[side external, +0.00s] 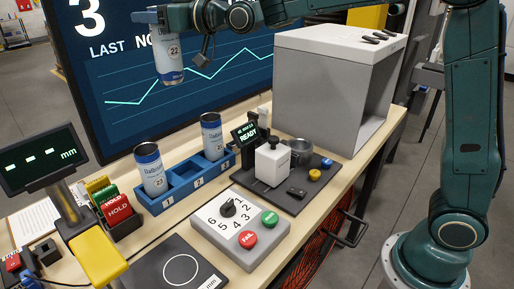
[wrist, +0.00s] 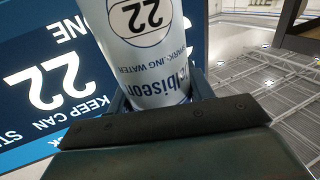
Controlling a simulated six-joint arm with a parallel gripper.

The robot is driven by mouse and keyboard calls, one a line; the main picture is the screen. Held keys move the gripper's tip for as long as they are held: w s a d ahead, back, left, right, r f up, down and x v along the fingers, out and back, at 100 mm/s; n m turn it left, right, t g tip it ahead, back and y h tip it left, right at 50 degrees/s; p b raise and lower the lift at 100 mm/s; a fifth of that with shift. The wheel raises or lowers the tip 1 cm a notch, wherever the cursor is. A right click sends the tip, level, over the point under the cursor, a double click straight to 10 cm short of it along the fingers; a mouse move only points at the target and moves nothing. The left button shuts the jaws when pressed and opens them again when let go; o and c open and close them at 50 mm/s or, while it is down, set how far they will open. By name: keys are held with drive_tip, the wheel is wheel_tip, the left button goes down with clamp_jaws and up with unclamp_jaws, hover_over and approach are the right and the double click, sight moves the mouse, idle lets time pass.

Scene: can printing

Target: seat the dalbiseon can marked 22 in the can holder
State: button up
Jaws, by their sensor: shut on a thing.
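The white and blue dalbiseon can marked 22 (side external: 170,62) hangs roughly upright in the air at the upper left of the side view, before the big screen. My gripper (side external: 152,16) is shut on it near its top. In the wrist view the can (wrist: 146,50) fills the upper middle, with its 22 upside down, between the jaws (wrist: 165,108). A grey round cup, which looks like the can holder (side external: 300,147), stands on a dark base plate (side external: 285,199) right of centre. No can shows in it. The held can is well apart from it, up and to the left.
A blue rack (side external: 188,190) holds a can marked 23 (side external: 151,170) at left and another can (side external: 212,137) at right; its middle slot is empty. A white block (side external: 272,163) and READY display (side external: 250,133) stand beside the holder. A grey open box (side external: 318,90) stands behind.

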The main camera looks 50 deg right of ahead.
wheel_tip(320, 180, up, 3)
drive_tip(key=shift+r, duration=0.15)
drive_tip(key=shift+d+r, duration=0.2)
drive_tip(key=shift+r, duration=0.05)
drive_tip(key=s+d+m+g+h, duration=0.2)
drive_tip(key=s+d+m+h, duration=0.55)
drive_tip(key=d, duration=0.75)
drive_tip(key=s+d+m+g+h, duration=0.2)
drive_tip(key=s+d+m+h, duration=0.3)
drive_tip(key=s+d+h, duration=0.8)
wheel_tip(320, 180, down, 20)
drive_tip(key=w+d+y, duration=0.1)
drive_tip(key=w+y, duration=0.1)
drive_tip(key=y, duration=0.1)
drive_tip(key=shift+w+d, duration=0.3)
drive_tip(key=shift+d, duration=0.05)
drive_tip(key=shift+f+n, duration=0.2)
drive_tip(key=shift+n, duration=0.05)
drive_tip(key=shift+f, duration=2.7)
